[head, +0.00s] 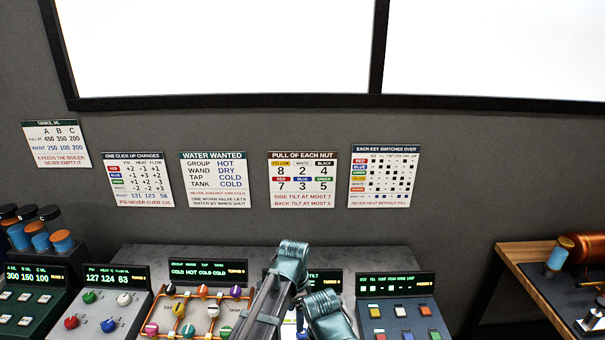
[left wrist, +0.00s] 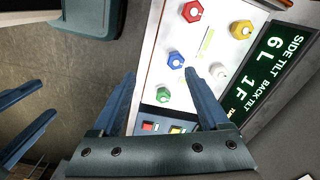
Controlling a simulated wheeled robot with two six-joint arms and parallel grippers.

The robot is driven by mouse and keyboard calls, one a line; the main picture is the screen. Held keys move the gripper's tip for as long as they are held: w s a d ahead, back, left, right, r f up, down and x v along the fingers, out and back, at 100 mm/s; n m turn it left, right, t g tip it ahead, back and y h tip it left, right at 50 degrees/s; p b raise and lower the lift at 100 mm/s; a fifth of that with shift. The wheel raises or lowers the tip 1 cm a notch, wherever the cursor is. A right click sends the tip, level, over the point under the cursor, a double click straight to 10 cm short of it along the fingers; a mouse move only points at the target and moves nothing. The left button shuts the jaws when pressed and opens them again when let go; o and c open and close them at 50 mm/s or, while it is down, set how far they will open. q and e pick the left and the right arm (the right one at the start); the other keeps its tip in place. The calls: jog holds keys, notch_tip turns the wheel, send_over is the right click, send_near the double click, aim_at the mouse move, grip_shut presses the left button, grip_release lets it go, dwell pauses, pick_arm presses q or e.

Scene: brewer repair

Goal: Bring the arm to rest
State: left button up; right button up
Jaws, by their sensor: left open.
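My left gripper (head: 302,300) is over the front middle of the console in the head view. In the left wrist view its two blue fingers (left wrist: 160,90) are apart, with nothing between them. Beyond them is the tilt panel with a red nut (left wrist: 193,11), a yellow nut (left wrist: 241,30), a blue nut (left wrist: 175,61), a white nut (left wrist: 219,71) and a green nut (left wrist: 163,95). Its display (left wrist: 281,66) reads side tilt 6 L, back tilt 1 F. In the head view my arm hides most of this panel. Two blue bars at the wrist view's left edge may be my right gripper's fingers.
Other panels flank the gripper: the valve panel (head: 187,331), the knob panel (head: 101,325) and the key panel (head: 401,322). A wooden bench (head: 534,252) with a copper boiler (head: 588,249) stands at right. Signs hang on the wall behind. Floor shows between console and bench.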

pick_arm(q)
jog(key=s+a+n, duration=1)
jog(key=a+n, duration=0.4)
jog(key=a, duration=0.1)
jog(key=s+d+f+m+y+b, duration=0.1)
jog(key=s+d+f+m+b, duration=0.2)
jog(key=d+f+b, duration=0.8)
notch_tip(320, 180, down, 3)
jog(key=s+b, duration=0.2)
jog(key=b, duration=0.1)
jog(key=shift+s+m, duration=0.4)
